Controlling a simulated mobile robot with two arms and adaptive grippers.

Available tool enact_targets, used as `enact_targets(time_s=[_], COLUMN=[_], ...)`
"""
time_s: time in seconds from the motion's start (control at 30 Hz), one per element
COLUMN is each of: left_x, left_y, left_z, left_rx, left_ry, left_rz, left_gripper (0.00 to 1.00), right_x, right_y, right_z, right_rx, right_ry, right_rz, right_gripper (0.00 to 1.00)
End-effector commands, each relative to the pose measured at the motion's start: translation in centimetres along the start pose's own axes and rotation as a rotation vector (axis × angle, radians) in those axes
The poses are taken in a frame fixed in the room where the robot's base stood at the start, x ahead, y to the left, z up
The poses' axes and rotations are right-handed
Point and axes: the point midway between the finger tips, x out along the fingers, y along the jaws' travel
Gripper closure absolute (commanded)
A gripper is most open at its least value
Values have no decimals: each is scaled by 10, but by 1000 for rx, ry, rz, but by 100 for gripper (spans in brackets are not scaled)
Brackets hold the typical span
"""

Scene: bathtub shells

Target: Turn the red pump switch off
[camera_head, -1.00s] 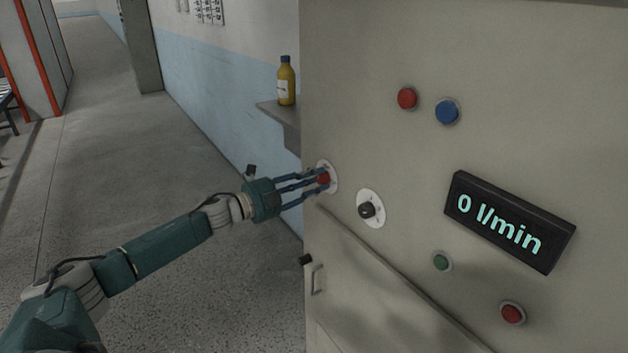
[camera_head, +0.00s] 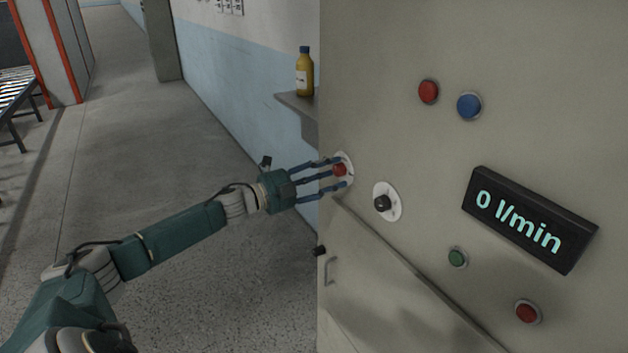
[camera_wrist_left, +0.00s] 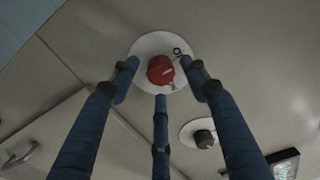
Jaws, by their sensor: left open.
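The red pump switch (camera_head: 340,170) is a red knob on a round white plate near the left edge of the beige cabinet front. It also shows in the left wrist view (camera_wrist_left: 161,69), with the plate around it. My left gripper (camera_head: 337,172) has its blue fingers spread open around the red knob. In the left wrist view the left gripper (camera_wrist_left: 163,80) has fingers on both sides of the knob and one below it. I cannot tell whether any finger touches it. My right gripper is in neither view.
A black knob (camera_head: 383,203) on a white plate sits just right of the switch. A display (camera_head: 528,220) reads 0 l/min. Red (camera_head: 428,91), blue (camera_head: 469,105) and green (camera_head: 457,257) buttons are on the cabinet. A yellow bottle (camera_head: 304,74) stands on a small shelf (camera_head: 297,103).

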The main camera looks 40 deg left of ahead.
Motion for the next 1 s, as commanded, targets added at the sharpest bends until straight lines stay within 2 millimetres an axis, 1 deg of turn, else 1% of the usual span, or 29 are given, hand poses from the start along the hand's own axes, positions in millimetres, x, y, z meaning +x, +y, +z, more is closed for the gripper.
enact_targets(time_s=[0.6, 0.8, 1.0], left_x=[-83, -103, -113], left_y=[3, 3, 1], left_z=[-1, -2, -2], left_rx=[-2, -1, 0], left_ry=[2, 3, 3], left_rz=[6, 4, 2], left_gripper=[54, 54, 54], right_x=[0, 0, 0], right_y=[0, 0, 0], right_z=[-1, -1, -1], right_rx=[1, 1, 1], right_ry=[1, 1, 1], right_rz=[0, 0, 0], right_gripper=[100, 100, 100])
